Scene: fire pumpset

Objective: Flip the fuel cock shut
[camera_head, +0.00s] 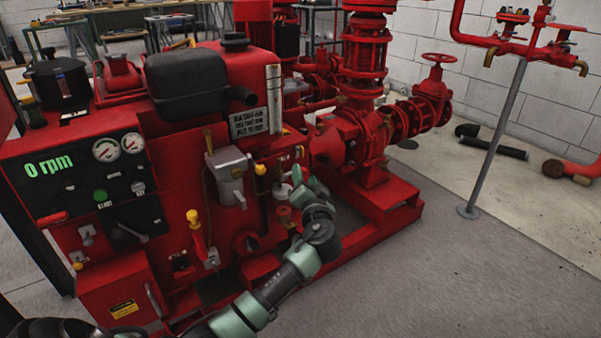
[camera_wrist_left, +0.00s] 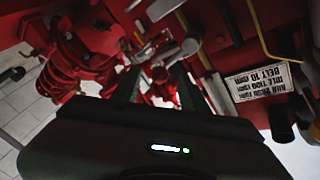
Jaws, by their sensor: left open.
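The red pump set (camera_head: 130,185) fills the left and middle of the head view. My left arm reaches up to its side, and my left gripper (camera_head: 296,180) is by small fittings to the right of the grey filter-like housing (camera_head: 230,178). A yellow knob (camera_head: 260,169) sits just left of the gripper. In the left wrist view my left gripper (camera_wrist_left: 158,88) is open, its dark fingers apart, with red and metallic fittings (camera_wrist_left: 160,73) seen beyond and between them. I cannot tell which fitting is the fuel cock or whether anything touches it. My right gripper is not in view.
The control panel (camera_head: 85,185) with gauges is at the left. A black tank (camera_head: 187,82) stands above the engine. Red pump pipes (camera_head: 365,60) rise behind the gripper. The red base frame (camera_head: 385,215) juts out low.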

